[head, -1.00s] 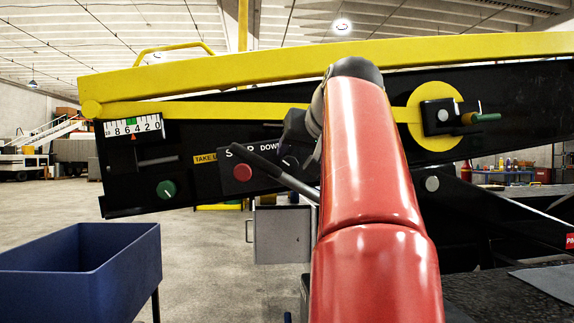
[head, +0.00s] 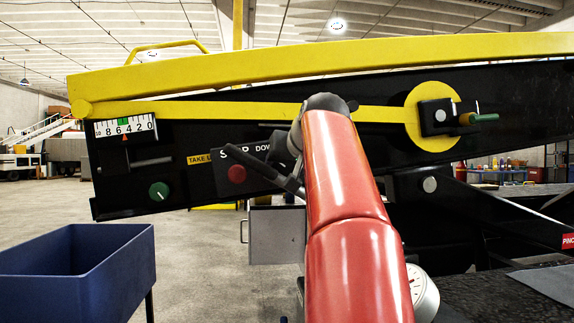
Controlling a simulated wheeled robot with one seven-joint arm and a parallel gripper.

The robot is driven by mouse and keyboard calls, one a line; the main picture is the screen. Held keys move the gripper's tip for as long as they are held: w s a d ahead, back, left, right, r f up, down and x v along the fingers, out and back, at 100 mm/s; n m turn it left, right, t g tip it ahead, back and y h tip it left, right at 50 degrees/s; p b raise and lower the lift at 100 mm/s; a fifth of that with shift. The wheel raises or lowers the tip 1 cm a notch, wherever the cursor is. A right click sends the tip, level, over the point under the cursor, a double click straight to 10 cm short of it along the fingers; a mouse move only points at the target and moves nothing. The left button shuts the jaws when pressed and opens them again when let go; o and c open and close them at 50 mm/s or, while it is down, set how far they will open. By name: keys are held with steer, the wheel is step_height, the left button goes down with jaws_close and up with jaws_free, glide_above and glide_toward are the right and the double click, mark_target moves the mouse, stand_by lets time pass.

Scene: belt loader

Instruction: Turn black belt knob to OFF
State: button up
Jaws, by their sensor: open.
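The black control panel (head: 206,179) hangs on the side of the yellow and black belt loader (head: 220,72). It carries a red stop button (head: 236,174) under a partly covered STOP label, with a partly covered DOWN label to its right. I cannot make out the black belt knob; my arm and gripper cover the panel's right part. My gripper (head: 262,158) is open, its dark fingers in front of the panel, just right of the red button. I cannot tell whether it touches anything. A green knob (head: 159,191) with a white mark sits farther left.
A blue bin (head: 110,262) stands at the lower left. A number scale (head: 124,128) is above the green knob. A yellow disc (head: 412,117) with a green-tipped handle is at the right. A grey cabinet (head: 277,236) stands below the panel. A round gauge (head: 424,294) shows beside my arm.

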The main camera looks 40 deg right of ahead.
steer(key=shift+c, duration=0.2)
steer(key=c, duration=0.9)
steer(key=m, duration=0.1)
steer(key=m+t+y+b, duration=0.1)
steer(key=shift+f+m+t, duration=0.2)
steer(key=shift+m+t, duration=0.1)
steer(key=shift+m, duration=0.1)
steer(key=shift+s+d+m+t+y+b, duration=0.1)
steer(key=shift+m+t+y+b, duration=0.7)
steer(key=shift+m, duration=0.9)
steer(key=o, duration=0.9)
